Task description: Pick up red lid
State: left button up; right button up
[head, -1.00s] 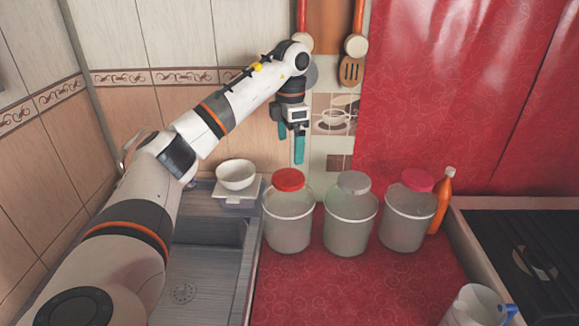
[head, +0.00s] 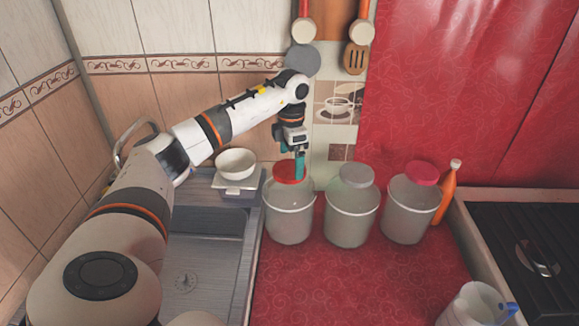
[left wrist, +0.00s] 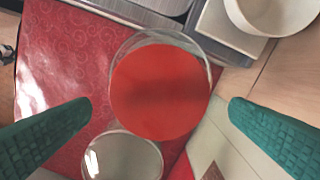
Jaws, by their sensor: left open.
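The red lid (head: 287,173) sits on top of the left one of three clear jars (head: 290,213) on the red counter. In the left wrist view the red lid (left wrist: 160,92) is a round disc near the middle, below and between my spread fingers. My left gripper (head: 299,166) points down just above the lid, and a teal finger overlaps its right part in the head view. The gripper (left wrist: 160,118) is open and holds nothing. Whether a finger touches the lid cannot be told. My right gripper is not in view.
A jar with a grey lid (head: 357,175) and a jar with a pink-red lid (head: 422,172) stand to the right. An orange bottle (head: 446,192) is beyond them. A white bowl (head: 236,164) stands by the sink (head: 205,270).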

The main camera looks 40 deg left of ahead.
aim_at(291, 168)
pick_arm(q)
jog(key=shift+s+f, duration=0.15)
jog(key=shift+f, duration=1.1)
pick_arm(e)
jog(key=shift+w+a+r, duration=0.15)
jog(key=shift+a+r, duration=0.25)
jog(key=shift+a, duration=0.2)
pick_arm(q)
jog(key=c, duration=0.9)
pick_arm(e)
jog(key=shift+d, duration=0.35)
pick_arm(q)
jog(key=shift+r, duration=0.15)
jog(key=shift+r, duration=0.35)
notch_tip(291, 168, up, 12)
jog(key=p, duration=0.2)
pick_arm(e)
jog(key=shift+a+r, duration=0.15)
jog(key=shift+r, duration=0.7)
